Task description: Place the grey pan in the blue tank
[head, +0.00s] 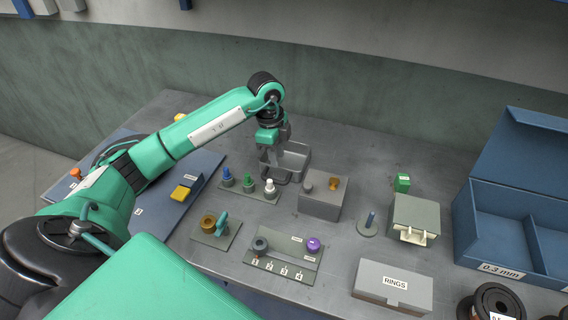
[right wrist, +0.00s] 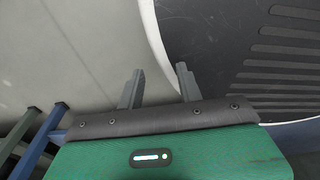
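The grey pan (head: 297,157) is an open, shallow rectangular container near the back middle of the table in the head view. My left gripper (head: 276,160) is at the pan's left side, its fingers overlapping the pan's rim. I cannot tell whether they are shut on it. A large blue open container (head: 505,240) at the right, with a raised back and a "0.3 mm" label, is the only tank-like blue thing in view. My right gripper (right wrist: 158,85) shows in the right wrist view with its fingers apart and nothing between them.
A peg board (head: 250,190) and a grey block (head: 323,198) stand close in front of the pan. A green item (head: 402,182), a grey-green box (head: 415,218) and a RINGS box (head: 393,286) lie towards the blue container. The table behind them is clear.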

